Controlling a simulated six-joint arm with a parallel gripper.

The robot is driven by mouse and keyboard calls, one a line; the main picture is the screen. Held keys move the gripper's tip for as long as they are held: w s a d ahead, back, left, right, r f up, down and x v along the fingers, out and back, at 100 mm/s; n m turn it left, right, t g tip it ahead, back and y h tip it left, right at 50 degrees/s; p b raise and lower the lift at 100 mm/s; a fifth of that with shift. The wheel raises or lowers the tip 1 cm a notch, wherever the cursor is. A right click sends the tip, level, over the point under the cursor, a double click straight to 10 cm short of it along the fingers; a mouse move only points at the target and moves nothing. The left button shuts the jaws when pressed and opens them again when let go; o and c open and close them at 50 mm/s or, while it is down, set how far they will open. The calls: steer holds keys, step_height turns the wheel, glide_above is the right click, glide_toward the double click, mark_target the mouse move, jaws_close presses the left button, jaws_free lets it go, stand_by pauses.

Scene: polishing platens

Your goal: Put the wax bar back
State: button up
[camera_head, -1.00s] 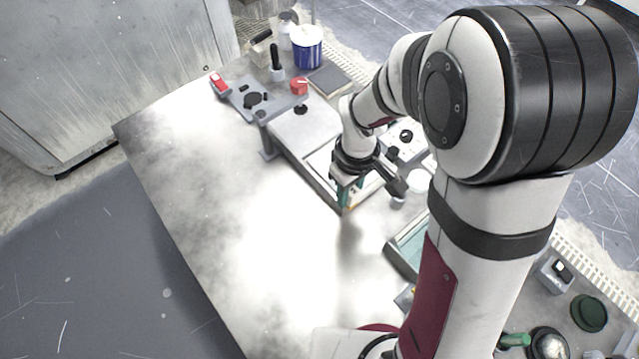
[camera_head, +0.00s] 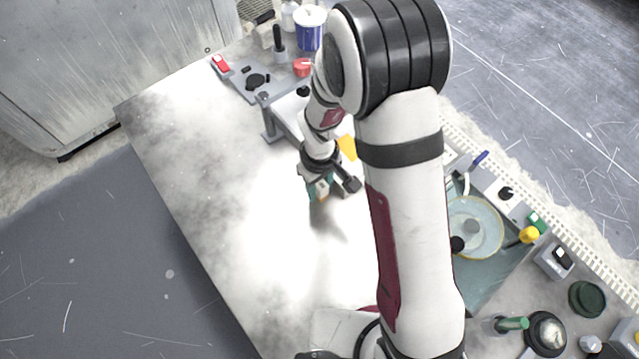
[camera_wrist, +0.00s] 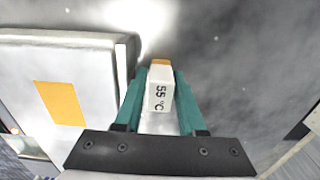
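My gripper (camera_wrist: 160,88) has teal fingers on both sides of a pale bar marked "55 °C" with an orange end, the wax bar (camera_wrist: 159,92). The fingers look shut on it. In the head view my gripper (camera_head: 318,190) hangs over the bright bare tabletop, with a bit of orange from the wax bar (camera_head: 323,198) showing between its fingers. A shadow lies below, so the bar seems held above the table.
A pale flat-topped unit (camera_wrist: 90,60) with a yellow-orange patch (camera_wrist: 60,103) stands left in the wrist view. A round platen (camera_head: 480,215) sits right of my arm. A blue-and-white tub (camera_head: 309,35) stands at the back. The table's left half (camera_head: 190,140) is clear.

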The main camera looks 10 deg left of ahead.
step_height(320, 180, up, 12)
steer(key=shift+r, duration=0.2)
steer(key=s+d+r+m+y, duration=0.1)
steer(key=s+d+r+m, duration=0.3)
steer(key=s+m, duration=0.3)
steer(key=s+d+r+m, duration=0.4)
steer(key=s+d+m, duration=0.2)
steer(key=s, duration=0.5)
steer(key=shift+s+d+r+m+y, duration=0.2)
steer(key=shift+d+r+m+y, duration=0.15)
steer(key=shift+m, duration=0.45)
